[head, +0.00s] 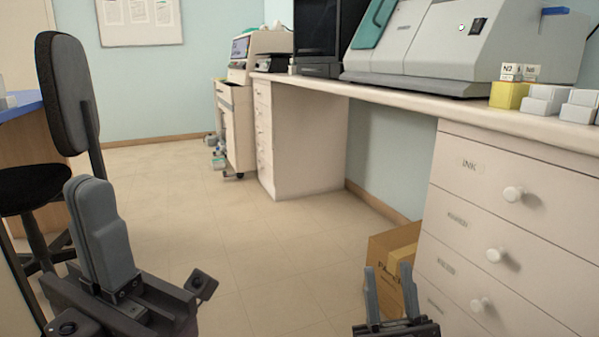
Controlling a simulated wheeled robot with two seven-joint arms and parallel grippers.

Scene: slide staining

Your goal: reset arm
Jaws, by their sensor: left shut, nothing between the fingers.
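My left gripper (90,190) is at the lower left of the head view, raised above the floor with its grey fingers pressed together and nothing between them. My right gripper (388,270) is at the bottom, right of centre. Its two fingers point up and stand apart, with nothing seen between them. It shows in front of a cardboard box (393,244) and beside the white drawers (500,222).
A long white counter (420,104) on the right carries a large grey machine (435,45), a yellow box (509,95) and small white boxes (547,100). A black chair (66,95) stands at left. A cart (236,125) stands farther back. The middle floor (210,215) is clear.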

